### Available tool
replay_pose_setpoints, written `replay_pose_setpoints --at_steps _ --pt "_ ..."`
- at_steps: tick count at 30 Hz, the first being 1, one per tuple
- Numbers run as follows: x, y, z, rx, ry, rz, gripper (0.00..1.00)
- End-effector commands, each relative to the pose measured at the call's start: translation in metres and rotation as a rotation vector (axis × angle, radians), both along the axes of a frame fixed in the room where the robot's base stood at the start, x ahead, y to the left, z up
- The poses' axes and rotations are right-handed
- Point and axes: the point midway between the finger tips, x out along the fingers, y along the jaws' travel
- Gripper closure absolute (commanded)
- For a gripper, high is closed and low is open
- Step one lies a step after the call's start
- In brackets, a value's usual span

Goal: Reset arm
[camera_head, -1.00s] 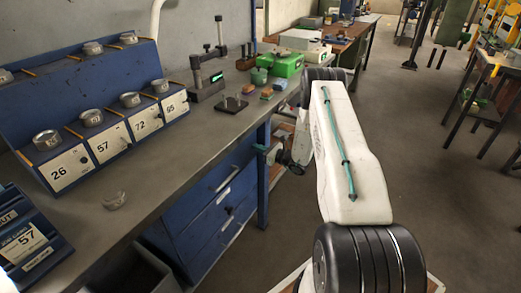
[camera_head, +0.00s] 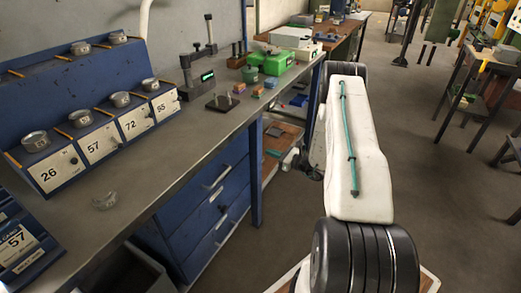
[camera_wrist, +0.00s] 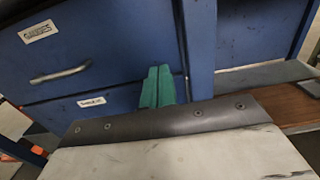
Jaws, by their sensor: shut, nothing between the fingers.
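My gripper (camera_wrist: 158,87) shows in the wrist view as two green fingers pressed together with nothing between them. It points toward the blue drawer cabinet (camera_wrist: 95,65), whose drawers have metal handles and white labels. In the head view my white and black arm reaches forward on the right side of the workbench (camera_head: 190,130). My gripper is hidden behind the arm there. I cannot tell the distance between fingers and cabinet.
A blue sloped rack (camera_head: 85,85) with numbered plates 26, 57, 72 and 55 stands on the bench. A green box (camera_head: 277,62) and a gauge stand (camera_head: 200,75) stand farther back.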

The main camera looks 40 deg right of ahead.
Motion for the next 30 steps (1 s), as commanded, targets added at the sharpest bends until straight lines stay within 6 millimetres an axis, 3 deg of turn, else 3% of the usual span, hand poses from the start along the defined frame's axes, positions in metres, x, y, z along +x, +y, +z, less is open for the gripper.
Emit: replay_pose_setpoints --at_steps 6,17,20,23,30 --pt "-0.024 -0.009 0.000 0.000 -0.001 0.001 1.00" --pt "-0.030 -0.010 -0.002 -0.012 0.005 0.009 1.00" --pt "-0.038 0.005 -0.010 -0.025 0.029 0.067 1.00" --pt "-0.056 0.031 -0.016 -0.038 0.066 0.169 1.00" --pt "-0.087 0.099 0.043 -0.193 0.088 0.523 1.00"
